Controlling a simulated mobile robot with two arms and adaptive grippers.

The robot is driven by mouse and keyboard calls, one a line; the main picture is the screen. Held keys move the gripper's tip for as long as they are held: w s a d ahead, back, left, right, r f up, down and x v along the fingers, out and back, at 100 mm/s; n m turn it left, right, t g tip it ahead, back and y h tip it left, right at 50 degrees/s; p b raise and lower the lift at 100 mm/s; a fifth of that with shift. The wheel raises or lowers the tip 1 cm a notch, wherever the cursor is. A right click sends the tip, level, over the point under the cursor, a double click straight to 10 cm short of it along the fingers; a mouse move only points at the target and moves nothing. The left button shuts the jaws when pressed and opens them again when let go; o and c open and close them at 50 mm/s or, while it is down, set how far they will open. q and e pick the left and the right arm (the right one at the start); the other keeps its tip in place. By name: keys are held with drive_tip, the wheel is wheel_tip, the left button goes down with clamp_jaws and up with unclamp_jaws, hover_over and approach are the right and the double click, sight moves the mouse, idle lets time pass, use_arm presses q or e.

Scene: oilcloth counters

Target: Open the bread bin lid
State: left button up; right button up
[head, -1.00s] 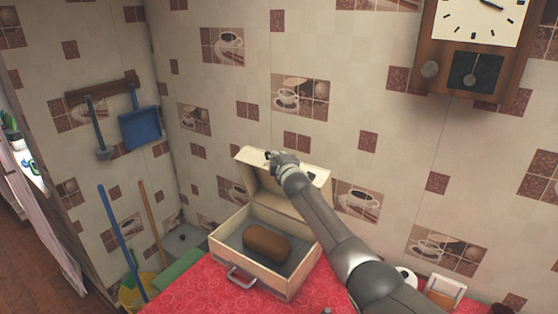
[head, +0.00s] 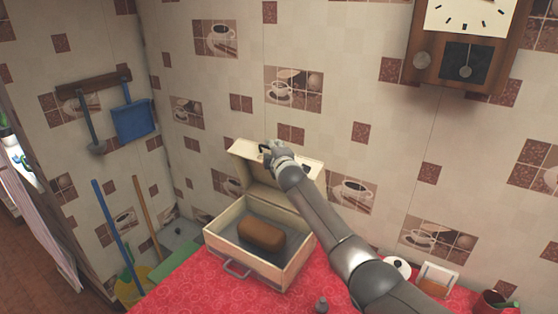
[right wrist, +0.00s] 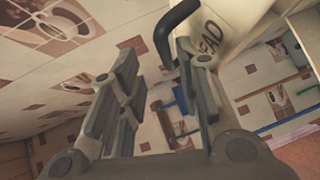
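The cream bread bin (head: 298,264) stands on the red cloth with its top open. Its lid (head: 244,151) is swung up and back at the wall side. A brown loaf (head: 262,236) lies inside. My right gripper (head: 268,150) is at the raised lid, by its dark handle. In the right wrist view, the fingers of this gripper (right wrist: 157,55) are spread apart. The dark lid handle (right wrist: 168,32) is near the right fingertip, and I cannot tell whether they touch. The lid (right wrist: 230,25) shows part of dark lettering there. My left gripper is not in view.
The red cloth counter (head: 200,291) is clear in front of the bin. A small grey item (head: 321,306) stands at the near edge. A red mug (head: 488,302) and other small items are at right. A wall clock (head: 460,60) hangs above.

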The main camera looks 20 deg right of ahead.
drive_tip(key=s+a+r, duration=0.1)
drive_tip(key=s, duration=0.9)
drive_tip(key=shift+a+r, duration=0.15)
drive_tip(key=shift+r, duration=0.25)
